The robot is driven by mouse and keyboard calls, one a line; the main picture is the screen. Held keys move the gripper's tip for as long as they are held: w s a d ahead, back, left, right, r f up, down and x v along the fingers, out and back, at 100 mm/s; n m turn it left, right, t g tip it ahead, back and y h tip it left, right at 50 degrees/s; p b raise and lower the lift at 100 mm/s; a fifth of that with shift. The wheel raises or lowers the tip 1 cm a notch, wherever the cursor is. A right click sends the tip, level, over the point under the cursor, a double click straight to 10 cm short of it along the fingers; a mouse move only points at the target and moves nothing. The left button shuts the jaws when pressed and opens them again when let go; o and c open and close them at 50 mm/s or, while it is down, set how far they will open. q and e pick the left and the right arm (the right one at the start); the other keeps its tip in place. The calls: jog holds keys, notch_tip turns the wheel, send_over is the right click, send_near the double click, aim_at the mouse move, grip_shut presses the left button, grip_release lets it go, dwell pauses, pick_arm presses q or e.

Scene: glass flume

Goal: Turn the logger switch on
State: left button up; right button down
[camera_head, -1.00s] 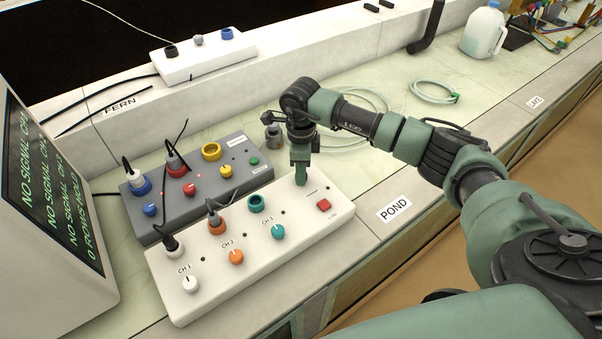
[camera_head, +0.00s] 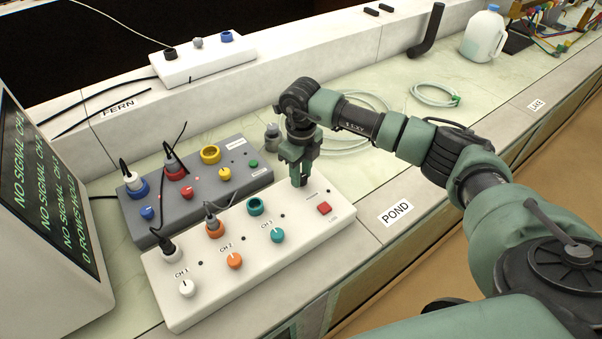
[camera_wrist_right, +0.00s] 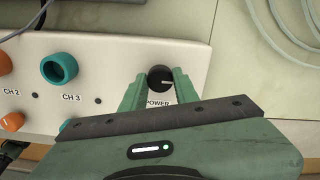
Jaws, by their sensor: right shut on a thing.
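The white logger box (camera_head: 290,252) sits on the bench with CH 1, CH 2 and CH 3 knobs and a red button (camera_head: 324,208). My right gripper (camera_head: 299,181) points down at the box's far right part. In the right wrist view its fingers (camera_wrist_right: 160,88) are shut on the POWER knob, one on each side. In the head view the gripper hides most of this knob. My left gripper is not in view.
A grey box (camera_head: 190,195) with blue, red and yellow knobs stands just behind. A monitor (camera_head: 45,200) at the left reads NO SIGNAL for its channels. Coiled tubing (camera_head: 434,95) lies on the bench at the back right. Thin cables run to sockets on both boxes.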

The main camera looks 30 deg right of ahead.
jog(key=shift+r, duration=0.1)
dwell(0.3)
jog(key=c, duration=1.1)
grip_release()
jog(key=shift+o, duration=0.2)
notch_tip(320, 180, up, 8)
jog(key=shift+f+b, duration=0.1)
jog(key=shift+b, duration=0.6)
